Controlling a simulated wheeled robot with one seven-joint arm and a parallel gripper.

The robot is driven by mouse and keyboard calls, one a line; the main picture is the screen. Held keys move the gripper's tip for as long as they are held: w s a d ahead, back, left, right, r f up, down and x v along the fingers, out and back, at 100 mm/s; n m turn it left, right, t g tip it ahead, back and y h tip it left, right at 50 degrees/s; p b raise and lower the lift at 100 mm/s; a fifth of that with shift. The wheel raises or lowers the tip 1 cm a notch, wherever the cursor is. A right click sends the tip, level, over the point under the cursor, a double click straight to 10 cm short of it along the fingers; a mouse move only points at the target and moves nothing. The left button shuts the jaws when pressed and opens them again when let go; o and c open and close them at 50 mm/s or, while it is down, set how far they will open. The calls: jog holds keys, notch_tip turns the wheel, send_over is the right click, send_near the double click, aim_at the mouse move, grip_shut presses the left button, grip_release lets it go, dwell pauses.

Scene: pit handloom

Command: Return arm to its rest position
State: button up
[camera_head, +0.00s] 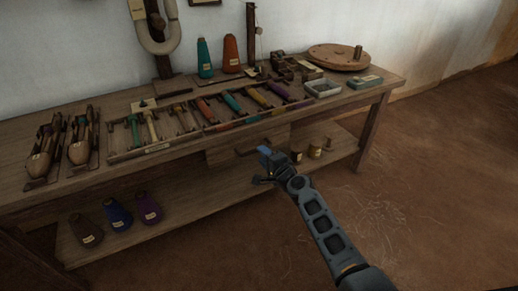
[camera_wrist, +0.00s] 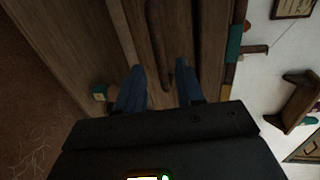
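My gripper (camera_head: 260,166) is in front of the long wooden workbench (camera_head: 175,160), below the level of its top and near a drawer front (camera_head: 220,157). In the wrist view my gripper (camera_wrist: 160,78) has its two blue fingers apart, with nothing held between them. A dark elongated bar (camera_wrist: 155,30) lies beyond the fingertips against brown wood; I cannot tell whether it touches them. My arm reaches up from the lower right of the head view.
The bench top holds a tray with several coloured bobbins (camera_head: 232,102), shuttles (camera_head: 45,155), cones (camera_head: 205,58) and a round wooden disc (camera_head: 338,57). The lower shelf holds dark cones (camera_head: 118,214) and small spools (camera_head: 314,149). Open floor (camera_head: 440,150) lies to the right.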

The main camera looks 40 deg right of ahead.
jog(key=shift+v, duration=1.05)
jog(key=shift+f, duration=0.15)
